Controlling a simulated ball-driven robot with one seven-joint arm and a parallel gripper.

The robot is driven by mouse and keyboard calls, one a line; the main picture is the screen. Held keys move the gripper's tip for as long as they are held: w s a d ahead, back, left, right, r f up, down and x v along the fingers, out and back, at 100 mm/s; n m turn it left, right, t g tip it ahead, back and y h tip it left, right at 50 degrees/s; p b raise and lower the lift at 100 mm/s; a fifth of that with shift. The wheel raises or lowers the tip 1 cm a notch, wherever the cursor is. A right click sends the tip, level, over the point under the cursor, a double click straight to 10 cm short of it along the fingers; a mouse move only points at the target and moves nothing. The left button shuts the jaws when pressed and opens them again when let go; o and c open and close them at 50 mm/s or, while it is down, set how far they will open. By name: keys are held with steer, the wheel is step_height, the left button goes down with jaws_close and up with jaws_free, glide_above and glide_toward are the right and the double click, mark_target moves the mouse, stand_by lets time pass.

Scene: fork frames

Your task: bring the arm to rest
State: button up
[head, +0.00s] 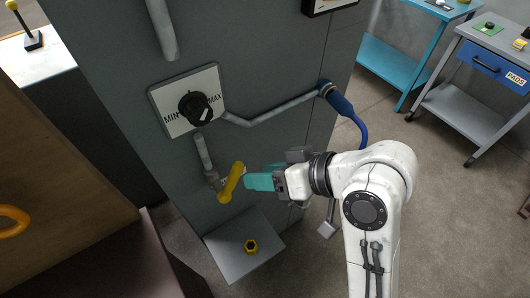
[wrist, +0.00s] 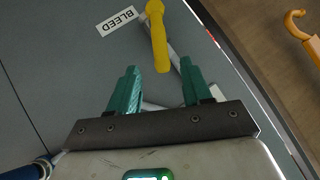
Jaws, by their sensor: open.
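My gripper (head: 262,180) has teal fingers and is open and empty in front of the grey panel. In the wrist view the gripper (wrist: 158,82) shows both fingers spread apart with nothing between them. A yellow lever handle (head: 232,182) on a pipe is just left of the fingertips in the head view. In the wrist view the yellow lever (wrist: 158,38) lies beyond the fingertips, next to a BLEED label (wrist: 118,21). Whether the fingers touch the lever cannot be told for sure; a small gap seems to show.
The grey panel (head: 262,60) carries a black MIN/MAX knob (head: 196,107) and a blue hose (head: 342,103). A small shelf (head: 232,262) with a yellow nut (head: 251,246) sits below. A brown cabinet (head: 60,170) stands left. Carts (head: 485,75) stand at right, with open floor before them.

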steer(key=s+d+f+m+h, duration=0.2)
steer(key=s+d+f+h, duration=0.15)
steer(key=d+f, duration=0.4)
steer(key=s+d+f+m+h, duration=0.25)
steer(key=s+d+f, duration=0.25)
steer(key=d+f, duration=0.25)
steer(key=s+d+f+m+g+h, duration=0.1)
steer(key=s+d+f+h, duration=0.1)
steer(key=s+d, duration=0.4)
steer(key=s+d+f+m+g+h, duration=0.2)
steer(key=s+d+f, duration=0.2)
steer(key=s+d, duration=0.2)
steer(key=shift+s+f, duration=0.3)
steer(key=shift+s, duration=0.2)
steer(key=shift+w+a, duration=0.1)
